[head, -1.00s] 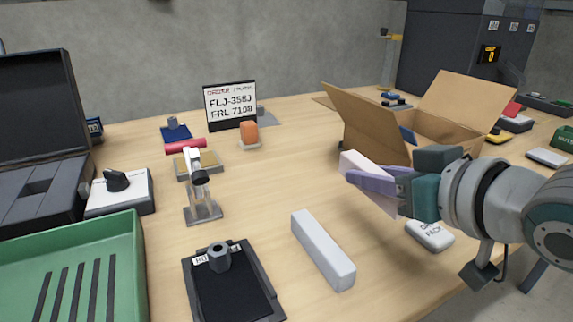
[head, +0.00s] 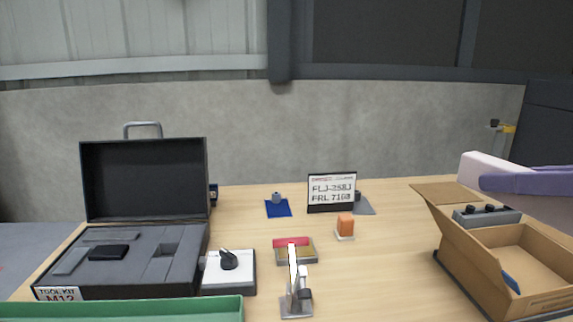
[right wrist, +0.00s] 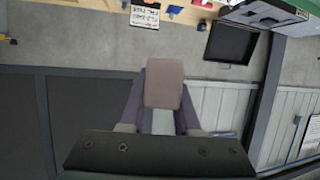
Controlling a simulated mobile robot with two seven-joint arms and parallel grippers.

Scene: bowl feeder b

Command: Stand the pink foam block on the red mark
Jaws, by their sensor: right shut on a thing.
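The pink foam block (head: 484,165), pale pink, is held at the right edge of the head view, raised above the open cardboard box. My right gripper (head: 496,181), with purple fingers, is shut on it. In the right wrist view, the block (right wrist: 163,82) sits between the two fingers, looking greyish. I cannot make out a red mark on the table in either view. My left gripper is not in view.
The open cardboard box (head: 452,262) stands at the right. An open toolkit case (head: 185,275) and a green tray (head: 130,311) are at the left. Bare tabletop lies between clamp and box.

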